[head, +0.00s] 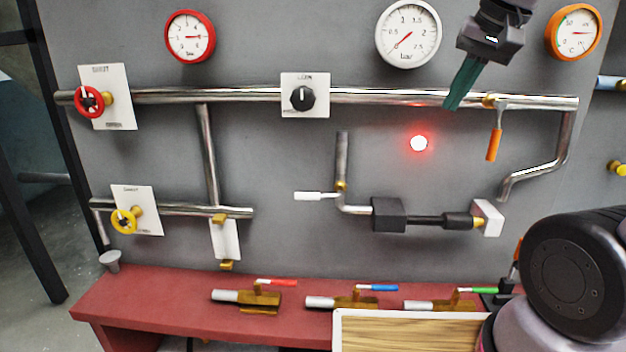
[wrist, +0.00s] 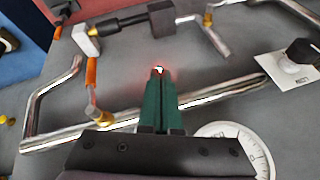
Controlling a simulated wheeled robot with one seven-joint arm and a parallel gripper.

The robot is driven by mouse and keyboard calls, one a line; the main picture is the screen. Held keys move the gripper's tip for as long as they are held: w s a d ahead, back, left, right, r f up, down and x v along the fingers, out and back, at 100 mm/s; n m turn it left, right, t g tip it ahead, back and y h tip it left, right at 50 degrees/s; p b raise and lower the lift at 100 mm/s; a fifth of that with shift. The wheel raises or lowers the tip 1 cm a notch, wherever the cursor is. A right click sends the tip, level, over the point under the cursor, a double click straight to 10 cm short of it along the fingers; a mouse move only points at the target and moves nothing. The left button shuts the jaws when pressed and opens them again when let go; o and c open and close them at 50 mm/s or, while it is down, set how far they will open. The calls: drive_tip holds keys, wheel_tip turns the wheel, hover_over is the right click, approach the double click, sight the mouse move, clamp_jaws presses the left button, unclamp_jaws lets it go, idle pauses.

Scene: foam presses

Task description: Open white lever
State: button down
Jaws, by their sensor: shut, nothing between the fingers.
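The white lever (head: 314,196) sticks out level to the left from a brass valve (head: 341,186) on a short vertical pipe (head: 342,155), so it lies across that pipe. In the wrist view the brass valve (wrist: 208,18) is near the top edge, and the lever is hard to make out there. My gripper (head: 453,104) has dark green fingers, shut and empty. It hangs in front of the upper pipe, up and to the right of the lever and well apart from it. The shut fingers also show in the wrist view (wrist: 160,78).
An orange lever (head: 494,145) hangs from the upper pipe (head: 370,97) just right of my gripper. A red bench (head: 160,300) with loose valves stands below.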

drive_tip(key=w+a+f+n+g+h, duration=0.1)
drive_tip(key=w+a+f+n, duration=0.15)
drive_tip(key=a, duration=1.05)
drive_tip(key=h, duration=0.1)
hover_over(316, 196)
drive_tip(key=s+a, duration=0.2)
drive_tip(key=s, duration=0.3)
wheel_tip(316, 196, down, 4)
drive_tip(key=r, duration=0.1)
drive_tip(key=shift+f+n, duration=0.25)
drive_tip(key=shift+n, duration=0.1)
drive_tip(key=shift+f, duration=0.1)
drive_tip(key=x, duration=1.3)
drive_tip(key=shift+f, duration=0.5)
drive_tip(key=shift+s, duration=0.1)
